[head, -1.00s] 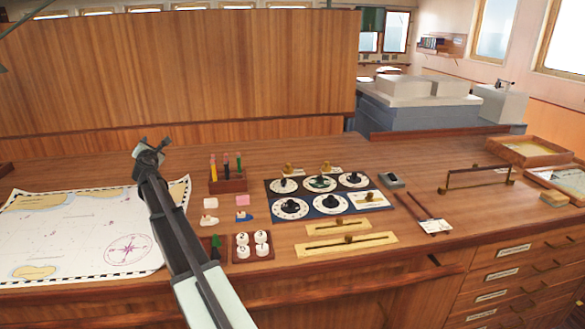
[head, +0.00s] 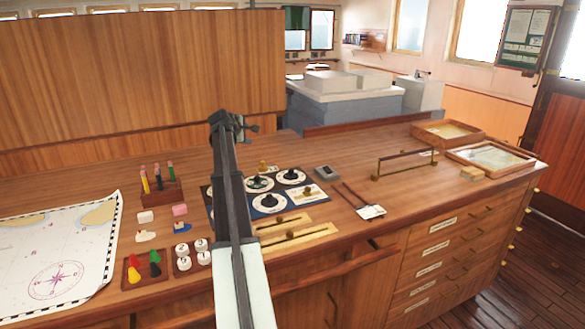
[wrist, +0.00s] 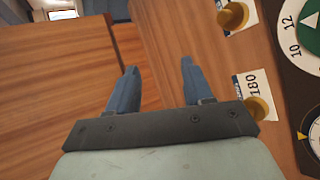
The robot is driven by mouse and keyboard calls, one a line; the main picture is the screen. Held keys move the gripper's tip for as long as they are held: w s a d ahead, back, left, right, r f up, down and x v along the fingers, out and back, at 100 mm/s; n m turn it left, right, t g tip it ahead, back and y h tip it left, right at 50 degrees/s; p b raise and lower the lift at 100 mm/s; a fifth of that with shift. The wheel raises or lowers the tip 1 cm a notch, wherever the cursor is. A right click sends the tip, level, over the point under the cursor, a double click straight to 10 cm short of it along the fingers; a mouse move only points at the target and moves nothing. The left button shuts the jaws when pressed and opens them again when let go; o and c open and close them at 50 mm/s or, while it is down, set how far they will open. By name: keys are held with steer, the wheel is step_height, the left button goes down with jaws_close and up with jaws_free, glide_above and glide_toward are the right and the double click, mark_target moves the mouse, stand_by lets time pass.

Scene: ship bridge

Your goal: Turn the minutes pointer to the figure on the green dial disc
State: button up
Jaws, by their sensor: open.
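The dial panel (head: 208,205) lies on the desk, with several round white dials with black knobs. The green dial disc (head: 259,183) is in its back row; in the wrist view part of a green centre (wrist: 312,30) shows inside a white ring marked 10 and 12 at the right edge. Which knob is the minutes pointer I cannot tell. My arm hides the panel's left dials in the head view. My gripper (head: 228,122) is above the desk beyond the panel. In the wrist view my gripper (wrist: 158,72) is open, with nothing between its fingers.
A brass knob (wrist: 258,108) by a card marked 180 and another brass knob (wrist: 233,15) are right of my fingers. A pencil rack (head: 165,193), pink and white blocks, and a chart (head: 85,245) lie left. Brass slider plates (head: 300,236) lie in front. A wooden partition rises behind.

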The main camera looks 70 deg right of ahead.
steer(key=s+d+f+m+y, duration=0.25)
steer(key=s+m+y, duration=0.3)
steer(key=s, duration=0.85)
steer(key=m+t+y, duration=0.2)
steer(key=t+y, duration=0.1)
steer(key=y, duration=0.2)
glide_toward(291, 170)
steer(key=shift+t, duration=0.3)
steer(key=x, duration=0.7)
steer(key=shift+s+a+f, duration=0.1)
steer(key=shift+s+f, duration=0.05)
steer(key=shift+f, duration=0.4)
steer(key=shift+c, duration=0.4)
jaws_close()
